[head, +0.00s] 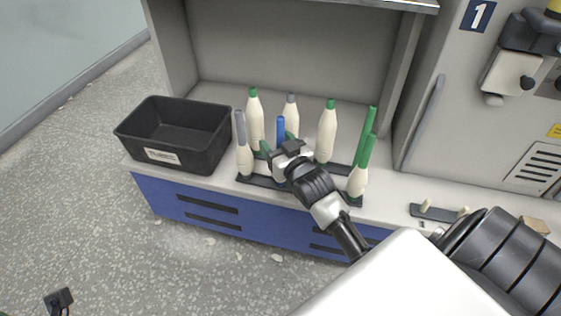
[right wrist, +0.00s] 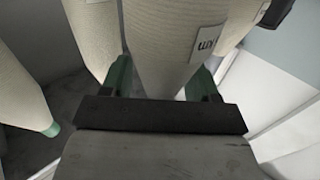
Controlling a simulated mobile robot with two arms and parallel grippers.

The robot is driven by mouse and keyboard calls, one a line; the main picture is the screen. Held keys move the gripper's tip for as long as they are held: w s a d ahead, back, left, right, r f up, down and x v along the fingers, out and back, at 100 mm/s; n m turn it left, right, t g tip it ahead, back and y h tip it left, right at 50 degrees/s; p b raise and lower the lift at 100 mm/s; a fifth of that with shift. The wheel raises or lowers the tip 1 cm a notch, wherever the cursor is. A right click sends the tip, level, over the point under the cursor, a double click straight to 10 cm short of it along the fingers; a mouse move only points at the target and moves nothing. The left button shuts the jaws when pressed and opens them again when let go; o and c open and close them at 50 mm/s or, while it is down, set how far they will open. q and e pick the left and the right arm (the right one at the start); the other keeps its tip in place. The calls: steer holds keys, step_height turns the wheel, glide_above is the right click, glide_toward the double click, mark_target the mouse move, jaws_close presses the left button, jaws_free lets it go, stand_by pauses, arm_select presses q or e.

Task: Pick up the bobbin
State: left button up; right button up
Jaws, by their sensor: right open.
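Several cream bobbins with coloured tips stand in two rows on a dark tray (head: 262,181) in the head view. A blue-tipped bobbin (head: 281,126) is in the front row, its lower part mostly hidden by my right gripper (head: 279,146). The right gripper's green fingers are open on either side of this bobbin. In the right wrist view, a cream bobbin (right wrist: 165,50) stands between the open fingers (right wrist: 162,82); contact cannot be told. Other bobbins are a grey-tipped one (head: 245,158) at front left and a green-tipped one (head: 357,182) at front right. My left gripper is out of view.
An empty black bin (head: 205,160) stands left of the tray. Green-tipped bobbins (head: 255,118) (head: 326,134) and a grey-tipped one (head: 291,114) crowd close behind. A small dark rack (head: 432,213) lies to the right. Cabinet walls enclose the back.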

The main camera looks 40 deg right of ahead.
steer(key=c, duration=1)
steer(key=shift+r, duration=0.1)
